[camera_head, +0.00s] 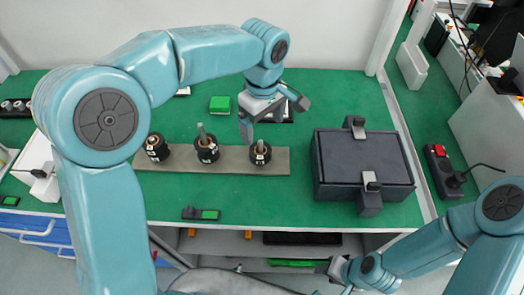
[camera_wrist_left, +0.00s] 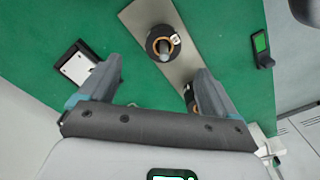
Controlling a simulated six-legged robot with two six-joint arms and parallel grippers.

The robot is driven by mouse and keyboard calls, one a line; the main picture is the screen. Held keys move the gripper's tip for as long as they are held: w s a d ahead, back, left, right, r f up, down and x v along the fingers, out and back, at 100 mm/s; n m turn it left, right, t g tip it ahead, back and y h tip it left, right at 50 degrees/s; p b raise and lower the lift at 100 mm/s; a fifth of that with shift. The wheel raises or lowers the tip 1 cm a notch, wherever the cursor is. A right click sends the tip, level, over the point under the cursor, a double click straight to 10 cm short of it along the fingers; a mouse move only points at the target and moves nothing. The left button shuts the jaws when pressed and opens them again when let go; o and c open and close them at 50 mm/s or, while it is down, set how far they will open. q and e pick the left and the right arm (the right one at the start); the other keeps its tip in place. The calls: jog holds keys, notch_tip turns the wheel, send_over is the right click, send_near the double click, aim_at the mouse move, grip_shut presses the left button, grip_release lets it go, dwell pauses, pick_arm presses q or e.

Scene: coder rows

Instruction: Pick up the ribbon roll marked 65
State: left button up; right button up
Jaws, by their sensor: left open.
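Three black ribbon rolls stand upright on a grey strip (camera_head: 230,165): a left one (camera_head: 157,148), a middle one (camera_head: 207,152) with a taller pin, and a right one (camera_head: 260,156). Their small white labels are too small to read surely, so I cannot tell which is 65. My left gripper (camera_head: 274,120) is open and empty, above and behind the right roll. In the left wrist view, one roll (camera_wrist_left: 160,46) shows beyond the gap between the open fingers (camera_wrist_left: 150,88); another is mostly hidden by the right finger. My right gripper (camera_head: 336,270) is low, in front of the table; its jaws are unclear.
A dark lidded box (camera_head: 362,158) with clasps stands right of the strip. A green block (camera_head: 220,104) lies behind the rolls. A small device with a green screen (camera_head: 201,214) lies at the front edge. A red-and-black switch unit (camera_head: 441,170) is at the far right.

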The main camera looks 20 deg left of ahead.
aim_at(260, 148)
pick_arm(q)
jog(key=f, duration=0.3)
jog(key=shift+w+a+f, duration=0.2)
jog(key=shift+a+f, duration=0.05)
jog(key=shift+f, duration=0.1)
jog(key=shift+s+d+f, duration=0.15)
jog(key=shift+s+f, duration=0.2)
jog(key=shift+f, duration=0.05)
jog(key=f, duration=0.4)
jog(key=shift+a+p, duration=0.25)
jog(key=shift+p, duration=0.05)
jog(key=shift+s+d+f, duration=0.1)
jog(key=shift+f, duration=0.45)
jog(key=c, duration=0.9)
jog(key=shift+c, duration=1.3)
